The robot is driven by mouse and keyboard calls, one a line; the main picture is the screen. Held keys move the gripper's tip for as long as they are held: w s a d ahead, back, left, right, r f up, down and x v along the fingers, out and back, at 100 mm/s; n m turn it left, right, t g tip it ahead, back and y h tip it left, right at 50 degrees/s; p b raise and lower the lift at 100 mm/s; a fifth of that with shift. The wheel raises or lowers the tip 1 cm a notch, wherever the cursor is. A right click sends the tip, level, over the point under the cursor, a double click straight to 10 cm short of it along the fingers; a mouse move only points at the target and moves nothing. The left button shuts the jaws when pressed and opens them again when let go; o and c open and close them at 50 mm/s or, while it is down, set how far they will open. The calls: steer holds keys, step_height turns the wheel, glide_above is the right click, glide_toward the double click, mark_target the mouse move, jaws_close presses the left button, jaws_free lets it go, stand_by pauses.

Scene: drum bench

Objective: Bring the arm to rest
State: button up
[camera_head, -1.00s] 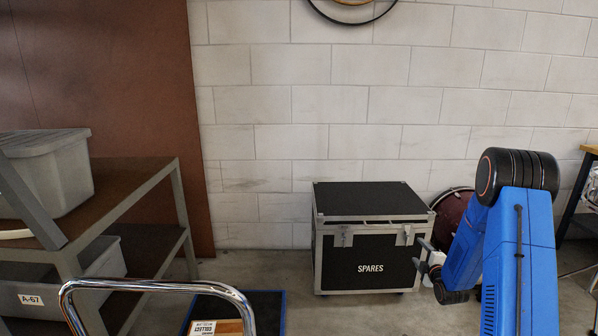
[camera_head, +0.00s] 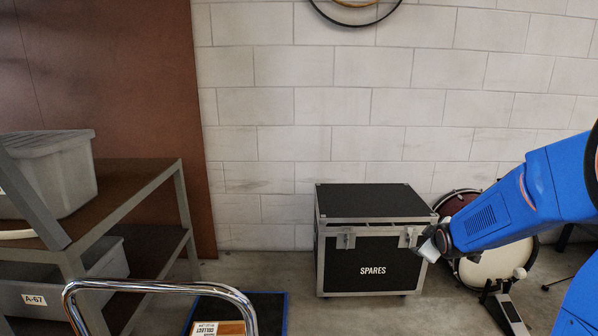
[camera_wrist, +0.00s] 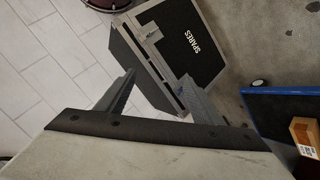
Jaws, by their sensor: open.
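My gripper (camera_wrist: 160,92) is open and empty in the wrist view, its two grey fingers spread apart. Beyond them is the black case marked SPARES (camera_wrist: 185,45), tilted in that picture. In the head view my blue arm reaches in from the right edge. The gripper end (camera_head: 430,244) shows small at the arm's tip, in front of the right side of the SPARES case (camera_head: 370,265) in the picture. Its fingers are hard to make out there. I cannot tell the distance between the gripper and the case.
A shelf rack (camera_head: 160,172) with grey bins (camera_head: 62,185) stands at left. A chrome handle (camera_head: 160,286) and a blue-edged dark platform (camera_head: 268,308) with a carton (camera_head: 217,328) are at the front. A bass drum (camera_head: 492,264) and pedal (camera_head: 508,312) stand right of the case.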

steer(key=s+a+r+m+g, duration=0.1)
steer(key=s+a+m+g, duration=0.1)
steer(key=s, duration=1.1)
steer(key=s+a+r+m+g+y, duration=0.1)
steer(key=s+a, duration=0.4)
steer(key=s, duration=0.9)
steer(key=s+a+r+m+g, duration=0.2)
steer(key=s+a+m+g, duration=0.1)
steer(key=s, duration=1)
steer(key=a+m, duration=0.1)
steer(key=m, duration=0.1)
steer(key=shift+s+a+r+m+y, duration=0.2)
steer(key=shift+r+m+y, duration=0.1)
steer(key=shift+r+y, duration=0.1)
